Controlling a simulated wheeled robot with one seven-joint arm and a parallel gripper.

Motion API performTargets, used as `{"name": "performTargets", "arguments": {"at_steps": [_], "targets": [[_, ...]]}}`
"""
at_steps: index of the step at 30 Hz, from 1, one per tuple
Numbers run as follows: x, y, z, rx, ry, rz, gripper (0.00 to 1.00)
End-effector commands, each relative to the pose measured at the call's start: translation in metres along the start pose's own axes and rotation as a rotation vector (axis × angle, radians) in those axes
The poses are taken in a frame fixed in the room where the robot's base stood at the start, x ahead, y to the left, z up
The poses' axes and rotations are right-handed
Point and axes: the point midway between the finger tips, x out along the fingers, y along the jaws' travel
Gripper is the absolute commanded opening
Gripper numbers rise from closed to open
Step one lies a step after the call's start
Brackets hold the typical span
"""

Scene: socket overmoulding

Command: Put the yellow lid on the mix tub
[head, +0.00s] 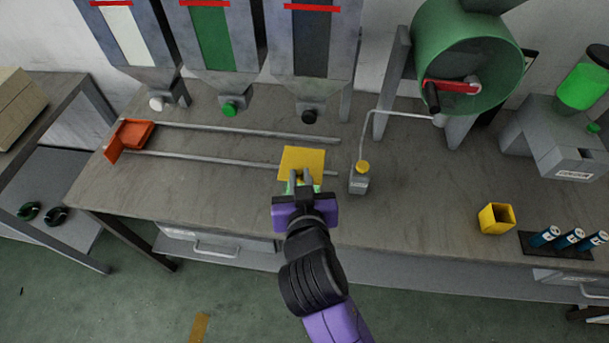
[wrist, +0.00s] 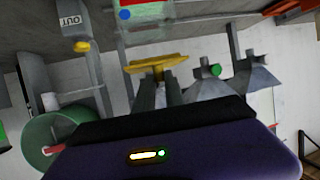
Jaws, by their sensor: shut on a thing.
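The yellow lid (head: 302,162) is a flat square plate in my gripper (head: 300,178), over the middle of the bench. In the wrist view the lid (wrist: 158,62) shows nearly edge-on, and my gripper (wrist: 160,78) is shut on its small grip. A pale green-edged box (wrist: 146,12), which seems to be the mix tub, shows beyond the lid, with red and a blue spot on it. In the head view, only bits of pale green show beside my fingers; the lid and gripper hide the rest. The lid appears apart from the box in the wrist view.
Two rails (head: 235,132) run along the bench under three hoppers, with an orange-red tray (head: 137,134) at their left. A yellow open cup (head: 496,219) and blue cylinders (head: 570,238) are farther right.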

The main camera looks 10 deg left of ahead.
Motion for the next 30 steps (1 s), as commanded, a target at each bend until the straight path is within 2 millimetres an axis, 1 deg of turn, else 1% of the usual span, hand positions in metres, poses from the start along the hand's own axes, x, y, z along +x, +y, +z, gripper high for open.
{"name": "performTargets", "arguments": {"at_steps": [12,30], "targets": [[0.000,0.001,0.000,-0.003,-0.001,-0.002,0.00],[0.011,0.001,0.027,-0.003,0.000,-0.002,0.00]]}}
